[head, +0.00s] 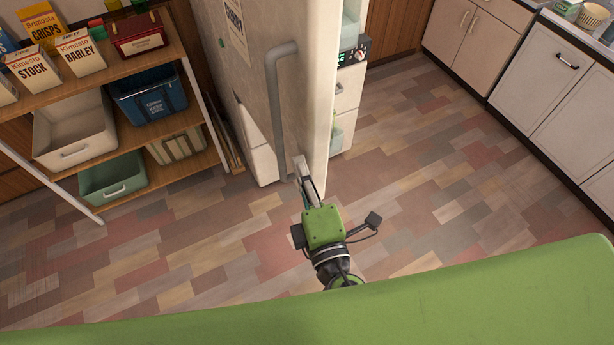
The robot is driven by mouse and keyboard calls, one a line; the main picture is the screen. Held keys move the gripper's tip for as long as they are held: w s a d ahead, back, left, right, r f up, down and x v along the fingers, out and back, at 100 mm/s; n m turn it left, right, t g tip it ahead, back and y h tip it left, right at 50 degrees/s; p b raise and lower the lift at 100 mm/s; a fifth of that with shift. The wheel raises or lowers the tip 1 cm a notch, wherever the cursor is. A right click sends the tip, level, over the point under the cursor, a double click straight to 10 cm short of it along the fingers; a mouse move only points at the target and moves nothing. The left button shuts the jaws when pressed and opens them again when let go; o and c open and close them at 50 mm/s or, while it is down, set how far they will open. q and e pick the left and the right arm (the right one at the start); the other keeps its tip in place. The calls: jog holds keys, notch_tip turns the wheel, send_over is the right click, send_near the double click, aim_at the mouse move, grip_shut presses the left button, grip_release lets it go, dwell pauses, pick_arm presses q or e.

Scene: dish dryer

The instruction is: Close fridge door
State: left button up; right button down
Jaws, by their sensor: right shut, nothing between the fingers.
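The fridge door (258,85) stands open, pointing toward me in the upper middle of the head view. Its pale outer face with a long grey handle (276,100) is turned to the left, and its narrow edge (325,120) faces me. Right of the door, part of the fridge interior shows with pale drawers (348,90) and a small lit control panel (353,53). My right gripper (302,170) is shut and empty at the door's near end, by the lower end of the handle; whether it touches is unclear. My left gripper is not in view.
A wooden shelf unit (160,128) with boxes and bins stands at the left. Pale cabinets (560,85) run along the right. The patchwork floor (430,180) between the fridge and the cabinets is clear.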

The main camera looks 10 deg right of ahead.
jog(key=shift+w+a+p, duration=0.15)
jog(key=shift+w+p, duration=0.15)
jog(key=shift+w, duration=0.85)
